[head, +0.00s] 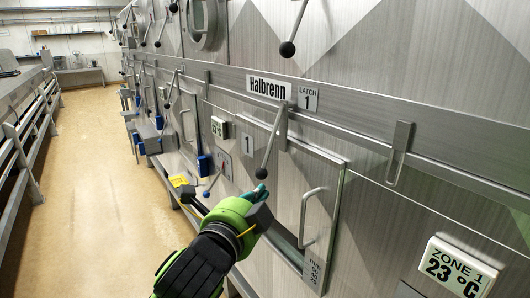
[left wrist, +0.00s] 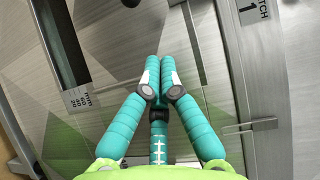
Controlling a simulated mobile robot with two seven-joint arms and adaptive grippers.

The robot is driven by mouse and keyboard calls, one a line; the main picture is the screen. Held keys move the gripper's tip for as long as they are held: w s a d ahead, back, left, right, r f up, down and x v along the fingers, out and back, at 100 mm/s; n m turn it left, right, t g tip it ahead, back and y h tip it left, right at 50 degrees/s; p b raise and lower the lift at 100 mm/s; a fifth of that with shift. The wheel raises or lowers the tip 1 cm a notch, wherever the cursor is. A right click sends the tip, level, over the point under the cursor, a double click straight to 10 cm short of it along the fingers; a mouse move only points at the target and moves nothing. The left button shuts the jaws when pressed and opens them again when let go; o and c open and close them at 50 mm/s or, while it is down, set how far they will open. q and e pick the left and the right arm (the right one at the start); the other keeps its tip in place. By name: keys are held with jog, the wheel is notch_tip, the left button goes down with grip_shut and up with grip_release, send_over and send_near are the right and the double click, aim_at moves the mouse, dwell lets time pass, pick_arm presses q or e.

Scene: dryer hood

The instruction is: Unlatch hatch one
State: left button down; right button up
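The latch lever (head: 271,142) of hatch one hangs down and slightly left from its bracket, beside the plate "LATCH 1" (head: 308,98). Its black ball knob (head: 261,173) is at the lower end. The hatch (head: 325,190) has a bar handle (head: 310,217) and looks shut. My left gripper (head: 260,188) is just below the knob in the head view; contact cannot be told. In the left wrist view its teal fingers (left wrist: 160,64) are closed with tips together, and no knob shows between them. The "LATCH 1" plate also shows there (left wrist: 256,10). My right gripper is out of view.
The sign "Halbrenn" (head: 269,87) is on the long rail above the hatch. A "ZONE 1" display (head: 457,267) is at lower right. More levers and blue-handled parts line the wall further back. The aisle floor (head: 100,150) at left is clear.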

pick_arm(q)
jog(key=r, duration=0.1)
jog(key=p, duration=0.4)
send_near(270, 141)
jog(key=w+d+f, duration=0.1)
jog(key=d+f, duration=0.3)
jog(key=d, duration=0.1)
jog(key=w, duration=0.1)
jog(key=w+a+p, duration=0.2)
jog(key=w, duration=0.1)
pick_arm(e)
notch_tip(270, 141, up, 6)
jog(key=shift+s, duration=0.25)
pick_arm(q)
jog(key=shift+f+m, duration=0.1)
jog(key=shift+m, duration=0.2)
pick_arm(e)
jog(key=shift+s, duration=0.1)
